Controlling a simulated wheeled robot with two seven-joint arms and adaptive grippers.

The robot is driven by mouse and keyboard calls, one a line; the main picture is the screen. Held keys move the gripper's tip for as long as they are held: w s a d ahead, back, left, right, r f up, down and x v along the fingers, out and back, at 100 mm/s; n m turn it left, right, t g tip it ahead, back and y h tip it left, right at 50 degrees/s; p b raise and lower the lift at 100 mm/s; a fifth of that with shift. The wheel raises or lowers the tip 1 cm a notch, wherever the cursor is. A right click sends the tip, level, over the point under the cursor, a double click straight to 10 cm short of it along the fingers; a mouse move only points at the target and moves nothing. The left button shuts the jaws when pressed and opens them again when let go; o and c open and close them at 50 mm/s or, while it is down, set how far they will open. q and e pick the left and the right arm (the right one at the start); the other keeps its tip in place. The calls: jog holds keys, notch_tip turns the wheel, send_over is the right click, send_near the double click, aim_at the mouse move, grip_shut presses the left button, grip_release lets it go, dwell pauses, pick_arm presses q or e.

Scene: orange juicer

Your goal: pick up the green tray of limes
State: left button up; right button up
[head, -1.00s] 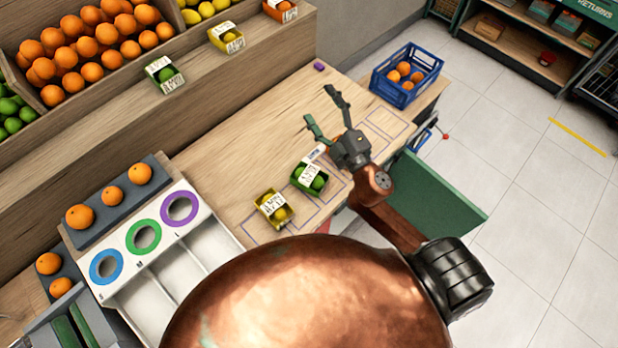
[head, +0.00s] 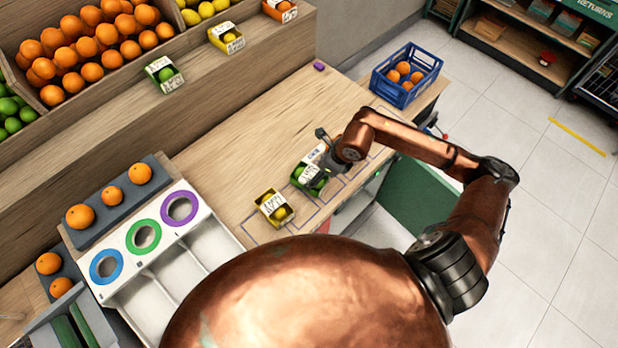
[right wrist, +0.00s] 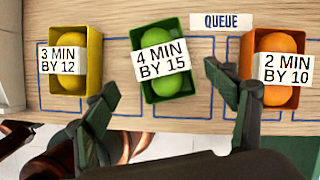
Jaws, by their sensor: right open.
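The green tray of limes (right wrist: 137,43) sits on the wooden counter, in the middle of the right wrist view, with a white label reading "4 MIN BY 15" across it. In the head view the tray (head: 296,180) is partly covered by my right gripper (head: 324,152). In the right wrist view my right gripper (right wrist: 161,77) is open and empty. Its two dark green fingers are spread wide, one toward each side of the tray, and do not appear to touch it. My left gripper is not in view.
A yellow tray (right wrist: 98,45) labelled "3 MIN BY 12" stands left of the green one. An orange tray (right wrist: 246,50) labelled "2 MIN BY 10" stands to its right. A "QUEUE" sign (right wrist: 221,21) lies between. A blue crate (head: 397,92) of oranges stands farther back.

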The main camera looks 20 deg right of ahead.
aim_at(312, 175)
jog(key=shift+w+d+f, duration=0.15)
jog(key=shift+d+f, duration=0.1)
jog(key=shift+f, duration=0.1)
jog(key=p+x, duration=0.1)
jog(key=x, duration=0.5)
jog(key=shift+w+a, duration=0.15)
jog(key=shift+a, duration=0.1)
jog(key=shift+w+f, duration=0.15)
jog(key=shift+f, duration=0.3)
jog(key=shift+f+b, duration=0.25)
jog(key=shift+b, duration=0.05)
jog(key=shift+c, duration=0.3)
jog(key=c, duration=1.4)
jog(key=shift+c, duration=0.2)
jog(key=shift+r, duration=0.15)
